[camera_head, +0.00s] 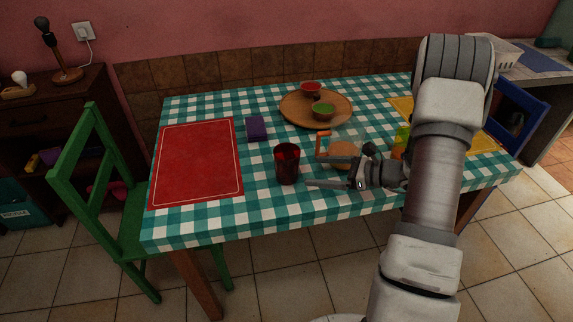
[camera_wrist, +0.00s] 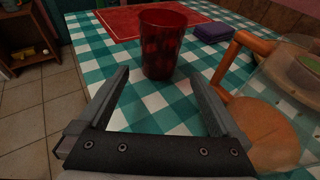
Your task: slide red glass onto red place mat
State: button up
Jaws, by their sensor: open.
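The red glass (camera_head: 287,164) stands upright on the checked tablecloth, to the right of the red place mat (camera_head: 196,162) and apart from it. My gripper (camera_head: 312,169) is low over the table, just right of the glass, its fingers pointing left toward it. In the wrist view my gripper (camera_wrist: 160,90) is open and empty. The glass (camera_wrist: 162,45) stands just beyond and between the fingertips, and I cannot see any contact. The mat (camera_wrist: 122,22) lies behind the glass in that view.
A clear pitcher with an orange handle (camera_head: 322,146) stands close behind my gripper. A round wooden tray (camera_head: 290,113) holds small bowls. A green chair (camera_head: 90,190) stands at the left table edge.

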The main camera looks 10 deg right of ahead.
aim_at(296, 171)
jog(key=b+x, duration=0.1)
jog(key=x, duration=0.6)
jog(key=shift+a+f+b, duration=0.1)
jog(key=shift+f+b, duration=0.05)
jog(key=shift+b, duration=0.25)
jog(key=shift+x, duration=0.85)
jog(key=shift+c, duration=0.3)
